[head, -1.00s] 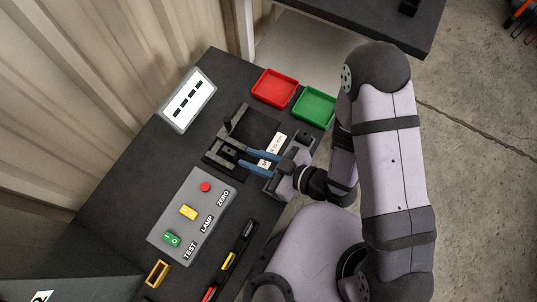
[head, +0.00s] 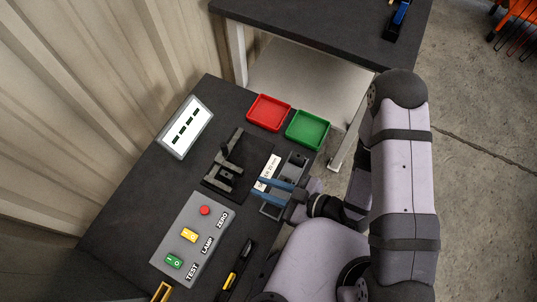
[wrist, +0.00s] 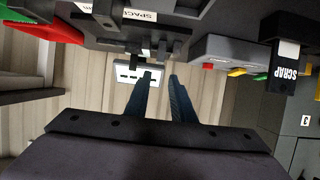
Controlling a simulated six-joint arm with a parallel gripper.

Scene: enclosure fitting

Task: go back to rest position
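My gripper (head: 257,188) is over the right edge of the dark bench in the head view, to the right of the black clamp fixture (head: 222,170). Its two blue fingers are apart with nothing visible between them. In the wrist view the fingers (wrist: 161,77) also stand apart and empty, with the white display panel beyond them. My gripper is clear of the fixture. A grey block with a dark slot (head: 292,166) lies close by my fingers; whether they touch cannot be told.
A red tray (head: 268,112) and a green tray (head: 308,130) stand at the bench's far end. A control box (head: 193,240) with a red button and two switches is at lower left. The display panel (head: 185,127) stands by the wall. A second table (head: 320,25) is behind.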

